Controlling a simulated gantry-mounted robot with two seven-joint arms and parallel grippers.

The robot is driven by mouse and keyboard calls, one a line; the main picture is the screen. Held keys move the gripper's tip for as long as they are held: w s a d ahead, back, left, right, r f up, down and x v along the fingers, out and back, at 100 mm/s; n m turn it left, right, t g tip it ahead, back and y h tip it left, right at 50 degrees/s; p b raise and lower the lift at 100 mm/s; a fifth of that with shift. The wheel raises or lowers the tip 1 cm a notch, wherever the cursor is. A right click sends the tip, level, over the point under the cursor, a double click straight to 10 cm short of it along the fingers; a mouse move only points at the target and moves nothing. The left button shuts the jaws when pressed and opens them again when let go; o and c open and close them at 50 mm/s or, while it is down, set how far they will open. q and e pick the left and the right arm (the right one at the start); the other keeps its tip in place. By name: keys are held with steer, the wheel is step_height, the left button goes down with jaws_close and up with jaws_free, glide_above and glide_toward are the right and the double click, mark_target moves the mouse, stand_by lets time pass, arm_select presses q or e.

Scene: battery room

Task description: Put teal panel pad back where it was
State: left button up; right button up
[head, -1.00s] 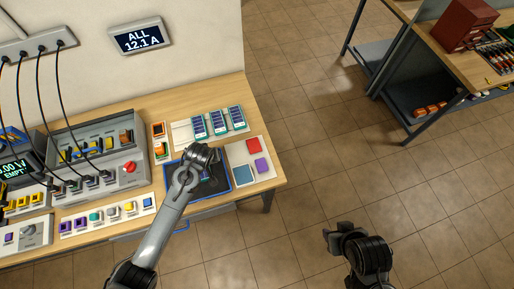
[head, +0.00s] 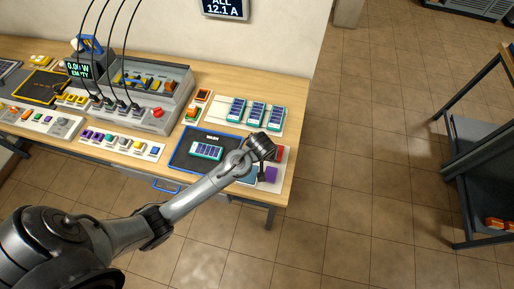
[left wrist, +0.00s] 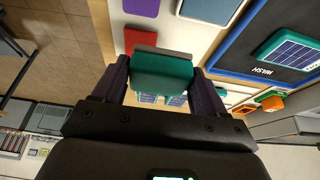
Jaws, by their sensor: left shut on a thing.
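The teal panel pad (left wrist: 163,76) is a thick teal block between the fingers of my left gripper (left wrist: 163,88), which is shut on it. In the head view my left gripper (head: 263,148) is over the pale pad board at the table's right end; there the pad is hidden. The pale pad board (left wrist: 178,36) holds a red pad (left wrist: 132,38), a purple pad (left wrist: 141,7) and a blue pad (left wrist: 210,8). The teal pad shows beside the red one; I cannot tell whether it touches the board. My right gripper is not in view.
A teal-framed solar panel (head: 206,151) lies on the dark wash mat (head: 181,160), left of the board. A console (head: 150,105) with cables stands further left. Open floor lies right of the table.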

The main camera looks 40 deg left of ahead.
arm_select(q)
steer(key=w+a+f, duration=0.1)
steer(key=a, duration=0.1)
steer(key=w+a+f, duration=0.1)
steer(key=a+f, duration=0.1)
steer(key=a, duration=0.1)
steer(key=w+a+f, duration=0.2)
steer(key=a, duration=0.1)
steer(key=shift+f, duration=0.1)
steer(key=shift+s+f, duration=0.1)
steer(key=shift+f, duration=1.95)
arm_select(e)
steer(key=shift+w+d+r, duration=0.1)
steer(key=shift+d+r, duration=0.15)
arm_select(q)
steer(key=shift+f, duration=0.1)
steer(key=o, duration=0.9)
